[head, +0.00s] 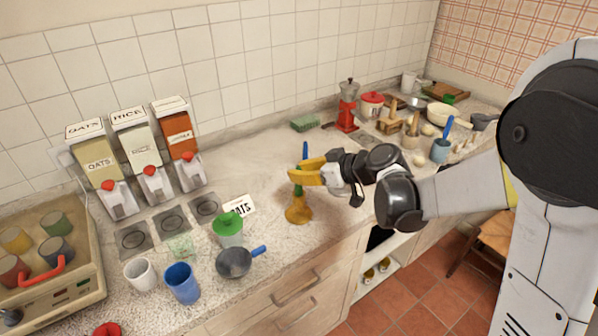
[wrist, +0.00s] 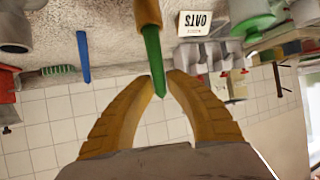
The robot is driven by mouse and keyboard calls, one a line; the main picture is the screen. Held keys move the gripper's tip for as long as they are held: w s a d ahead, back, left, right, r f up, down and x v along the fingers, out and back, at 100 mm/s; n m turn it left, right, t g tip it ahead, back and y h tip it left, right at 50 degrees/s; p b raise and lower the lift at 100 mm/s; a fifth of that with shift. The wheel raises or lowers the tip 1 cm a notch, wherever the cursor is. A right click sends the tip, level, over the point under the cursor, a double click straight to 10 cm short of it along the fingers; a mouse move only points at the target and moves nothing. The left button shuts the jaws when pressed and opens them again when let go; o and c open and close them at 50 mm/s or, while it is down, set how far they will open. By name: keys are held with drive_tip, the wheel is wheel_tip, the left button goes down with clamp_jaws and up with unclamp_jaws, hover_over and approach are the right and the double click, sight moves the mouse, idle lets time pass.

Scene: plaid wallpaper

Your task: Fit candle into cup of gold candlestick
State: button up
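A green pointed candle (wrist: 153,60) is in the wrist view, with its lower end at the cup of the gold candlestick (wrist: 147,14). It looks seated there, though the joint is small. In the head view the gold candlestick (head: 298,210) stands on the counter, with the green candle (head: 298,189) above it, partly hidden by my yellow fingers. My gripper (head: 293,174) is level with the candle's upper part. In the wrist view the fingertips of my gripper (wrist: 160,73) lie either side of the candle, with a narrow gap on the right.
A blue stick (head: 305,151) stands behind my gripper. A green-lidded cup (head: 228,230), a dark pan (head: 234,263) and a blue cup (head: 182,283) are at front left. Dispensers (head: 140,150) stand against the wall. The counter behind the candlestick is mostly clear.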

drive_tip(key=shift+o, duration=0.7)
drive_tip(key=shift+r+p, duration=0.3)
drive_tip(key=p+v, duration=0.3)
drive_tip(key=v, duration=0.9)
drive_tip(key=s+d+m+h, duration=0.4)
drive_tip(key=s+m+h, duration=0.1)
drive_tip(key=s, duration=0.5)
drive_tip(key=s+d+m+h, duration=0.5)
drive_tip(key=s, duration=0.6)
drive_tip(key=shift+d+r, duration=0.25)
drive_tip(key=shift+d, duration=0.1)
